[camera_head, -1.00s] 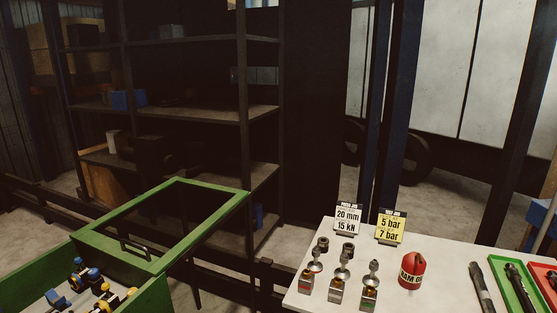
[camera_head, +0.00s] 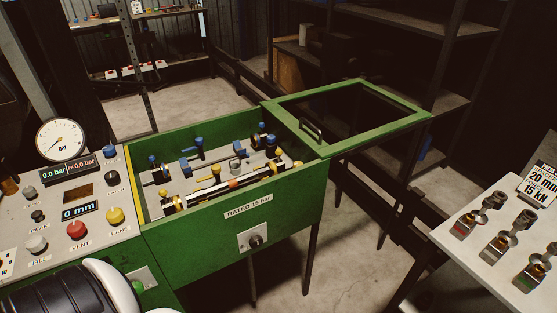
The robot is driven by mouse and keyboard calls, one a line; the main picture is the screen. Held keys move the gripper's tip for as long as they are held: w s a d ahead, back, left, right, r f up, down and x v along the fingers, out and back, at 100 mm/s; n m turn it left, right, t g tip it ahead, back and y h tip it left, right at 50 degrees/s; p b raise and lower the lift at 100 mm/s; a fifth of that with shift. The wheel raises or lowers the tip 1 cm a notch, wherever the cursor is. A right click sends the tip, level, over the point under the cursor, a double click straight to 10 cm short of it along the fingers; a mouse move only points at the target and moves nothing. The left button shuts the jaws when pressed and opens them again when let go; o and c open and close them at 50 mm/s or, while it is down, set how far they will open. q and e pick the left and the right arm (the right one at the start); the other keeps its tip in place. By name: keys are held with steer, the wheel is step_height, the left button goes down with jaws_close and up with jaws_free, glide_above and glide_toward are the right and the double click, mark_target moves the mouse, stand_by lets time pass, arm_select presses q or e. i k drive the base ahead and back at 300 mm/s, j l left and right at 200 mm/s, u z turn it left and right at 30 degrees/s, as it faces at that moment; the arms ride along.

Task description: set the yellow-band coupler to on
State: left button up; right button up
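A green open-topped box (camera_head: 292,195) stands in the middle, with its framed lid (camera_head: 372,138) swung open to the right. Inside it are several couplers and fittings with blue or yellow parts. Yellow parts show on a fitting near the front left (camera_head: 163,193), one in the middle (camera_head: 215,172) and one at the back right (camera_head: 271,151). They are too small for me to tell which is the yellow-band coupler or how it is set. Part of my arm, black and white, shows at the lower left. Neither gripper is in view.
Left of the box is a control panel (camera_head: 112,227) with a round gauge (camera_head: 61,139), displays and coloured buttons. A dark knob (camera_head: 254,242) is on the box front. A white table (camera_head: 470,262) with metal fittings stands at the right. Shelves stand behind.

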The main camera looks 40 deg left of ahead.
mark_target(167, 204)
steer(key=u, duration=2.05)
steer(key=j+z, duration=0.6)
steer(key=z, duration=0.15)
steer(key=k, duration=0.05)
